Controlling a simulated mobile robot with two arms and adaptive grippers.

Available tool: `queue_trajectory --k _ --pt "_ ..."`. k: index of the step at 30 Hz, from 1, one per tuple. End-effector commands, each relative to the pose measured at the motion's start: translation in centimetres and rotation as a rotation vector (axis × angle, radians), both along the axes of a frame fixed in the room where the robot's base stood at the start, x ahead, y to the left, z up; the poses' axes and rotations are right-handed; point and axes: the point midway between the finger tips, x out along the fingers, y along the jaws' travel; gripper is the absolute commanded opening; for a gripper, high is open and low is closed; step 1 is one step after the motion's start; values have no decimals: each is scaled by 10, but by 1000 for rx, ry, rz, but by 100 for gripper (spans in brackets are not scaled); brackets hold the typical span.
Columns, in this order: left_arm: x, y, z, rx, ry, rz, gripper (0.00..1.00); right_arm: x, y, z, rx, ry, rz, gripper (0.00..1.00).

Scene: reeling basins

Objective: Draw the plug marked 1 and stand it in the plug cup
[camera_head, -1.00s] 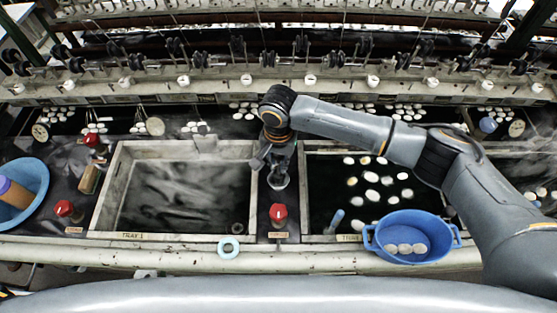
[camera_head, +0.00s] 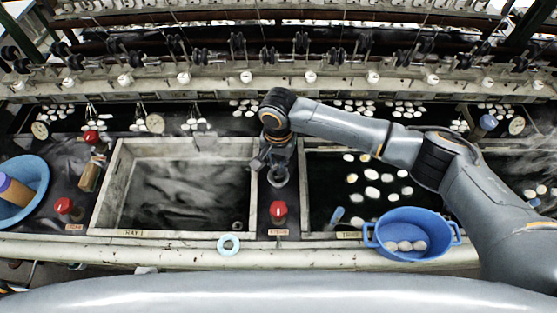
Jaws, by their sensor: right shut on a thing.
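My right gripper (camera_head: 278,177) points down over the divider between the two basins, behind a red-topped valve (camera_head: 278,211). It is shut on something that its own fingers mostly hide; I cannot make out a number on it. The left basin (camera_head: 103,188) carries a label (camera_head: 131,232) on its front rim that seems to read TRAY 1. A small dark round fitting (camera_head: 237,226) shows in its front right corner; I cannot tell if it is a plug or a drain. A light blue ring-shaped thing (camera_head: 229,245), possibly the plug cup, stands on the front ledge. My left gripper is out of view.
The right basin (camera_head: 303,190) holds dark water with several white cocoons. A blue handled tub (camera_head: 379,240) with cocoons stands at its front right. A blue bowl (camera_head: 34,163) and another red-topped valve (camera_head: 65,206) are at left. The ledge (camera_head: 170,250) around the ring is mostly clear.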

Motion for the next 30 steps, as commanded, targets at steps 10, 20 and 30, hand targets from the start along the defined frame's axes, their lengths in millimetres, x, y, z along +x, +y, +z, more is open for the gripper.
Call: queue_trajectory --k 10,20,30 --pt "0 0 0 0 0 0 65 0 0 0 1 0 0 0" --pt "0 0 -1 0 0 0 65 0 0 -3 2 -1 0 0" --pt "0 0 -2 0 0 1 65 0 1 -8 2 -1 0 0"
